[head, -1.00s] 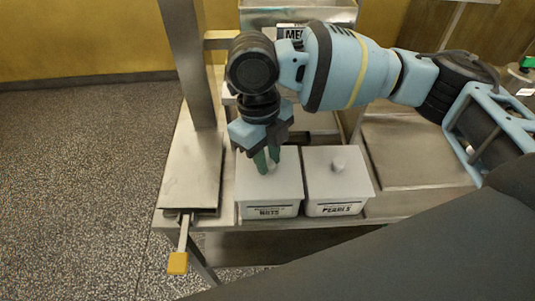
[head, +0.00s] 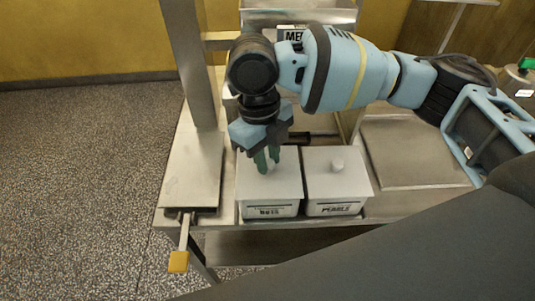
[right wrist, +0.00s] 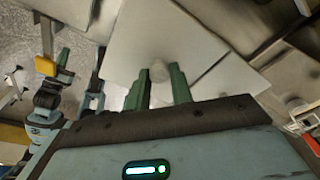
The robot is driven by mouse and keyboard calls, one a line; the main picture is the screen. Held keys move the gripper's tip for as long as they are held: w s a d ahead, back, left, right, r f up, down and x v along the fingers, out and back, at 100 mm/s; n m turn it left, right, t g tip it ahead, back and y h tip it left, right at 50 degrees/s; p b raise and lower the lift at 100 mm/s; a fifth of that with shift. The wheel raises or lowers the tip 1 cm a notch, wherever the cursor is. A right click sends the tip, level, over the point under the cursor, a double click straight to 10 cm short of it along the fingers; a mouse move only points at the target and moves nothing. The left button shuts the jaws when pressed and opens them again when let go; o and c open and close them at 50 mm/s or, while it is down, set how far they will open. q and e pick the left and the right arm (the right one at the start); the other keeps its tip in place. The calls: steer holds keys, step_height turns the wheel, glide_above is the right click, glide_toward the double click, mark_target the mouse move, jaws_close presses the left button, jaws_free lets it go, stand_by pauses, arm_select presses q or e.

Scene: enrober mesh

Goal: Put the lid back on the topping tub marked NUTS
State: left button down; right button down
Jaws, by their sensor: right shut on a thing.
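The tub marked NUTS (head: 270,211) stands on the metal table, its label facing the front. Its pale square lid (head: 284,187) lies over the tub's top; I cannot tell whether it is fully seated. My right gripper (head: 267,165) is above the lid with green fingers pointing down, shut on the lid's knob. In the right wrist view the knob (right wrist: 160,70) shows between the fingertips, and the lid (right wrist: 185,40) spreads beyond. My left gripper is not seen in the head view; a blue-grey arm part shows at the left of the right wrist view.
The tub marked PEARLS (head: 338,209) stands close on the right, with its own knobbed lid (head: 350,178) on. A steel post and plate (head: 195,165) stand on the left, with a yellow-ended lever (head: 178,261) in front. A flat steel surface (head: 410,150) lies to the right.

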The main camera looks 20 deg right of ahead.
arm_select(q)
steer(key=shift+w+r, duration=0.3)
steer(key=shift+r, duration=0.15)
arm_select(e)
steer(key=shift+f, duration=0.15)
stand_by(0.8)
steer(key=c, duration=1.1)
jaws_free()
steer(key=shift+c, duration=0.2)
steer(key=shift+o, duration=0.4)
steer(key=o, duration=0.4)
arm_select(q)
steer(key=shift+p, duration=0.3)
arm_select(e)
steer(key=shift+r+p, duration=1.25)
steer(key=shift+r, duration=2.3)
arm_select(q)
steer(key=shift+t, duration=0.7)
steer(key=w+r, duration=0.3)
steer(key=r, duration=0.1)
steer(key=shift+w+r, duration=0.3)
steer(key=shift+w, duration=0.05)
